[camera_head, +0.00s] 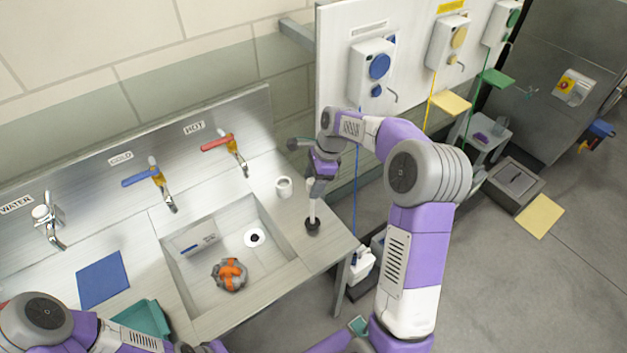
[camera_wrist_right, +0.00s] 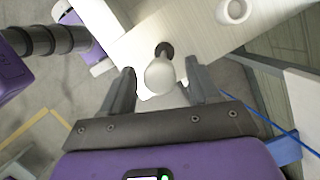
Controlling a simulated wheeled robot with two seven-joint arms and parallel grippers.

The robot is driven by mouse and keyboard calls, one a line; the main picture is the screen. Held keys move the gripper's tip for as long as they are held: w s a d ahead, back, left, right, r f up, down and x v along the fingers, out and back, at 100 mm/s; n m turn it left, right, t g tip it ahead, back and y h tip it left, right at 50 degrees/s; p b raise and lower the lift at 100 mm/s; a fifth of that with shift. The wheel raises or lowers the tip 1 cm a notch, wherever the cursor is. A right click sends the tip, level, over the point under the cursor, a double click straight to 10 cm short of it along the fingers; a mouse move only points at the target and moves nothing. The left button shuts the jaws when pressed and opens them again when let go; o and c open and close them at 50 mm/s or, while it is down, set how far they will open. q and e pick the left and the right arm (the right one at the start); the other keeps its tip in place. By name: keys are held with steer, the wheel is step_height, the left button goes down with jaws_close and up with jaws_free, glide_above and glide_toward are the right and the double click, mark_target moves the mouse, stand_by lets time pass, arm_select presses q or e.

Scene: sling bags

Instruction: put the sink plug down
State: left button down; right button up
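The sink plug (camera_head: 312,226), a black base with a pale upright handle, stands on the steel counter to the right of the sink basin (camera_head: 182,262). My right gripper (camera_head: 316,187) is above it, pointing down around the top of the handle. In the right wrist view the plug's round white knob (camera_wrist_right: 159,76) is between the fingers of my right gripper (camera_wrist_right: 160,88), with a gap on both sides. The black base shows small beyond the knob. The fingers look open. The drain (camera_head: 254,238) in the basin is uncovered. My left gripper is not in view.
A white cup (camera_head: 284,188) stands on the counter behind the plug. An orange and grey object (camera_head: 229,274) lies in the basin. Taps (camera_head: 236,150) line the back. A blue mat (camera_head: 102,280) lies at left. The counter's right edge is close to the plug.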

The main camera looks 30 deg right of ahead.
steer(key=shift+r, duration=0.1)
steer(key=p+v, duration=0.1)
steer(key=v, duration=1.1)
stand_by(0.4)
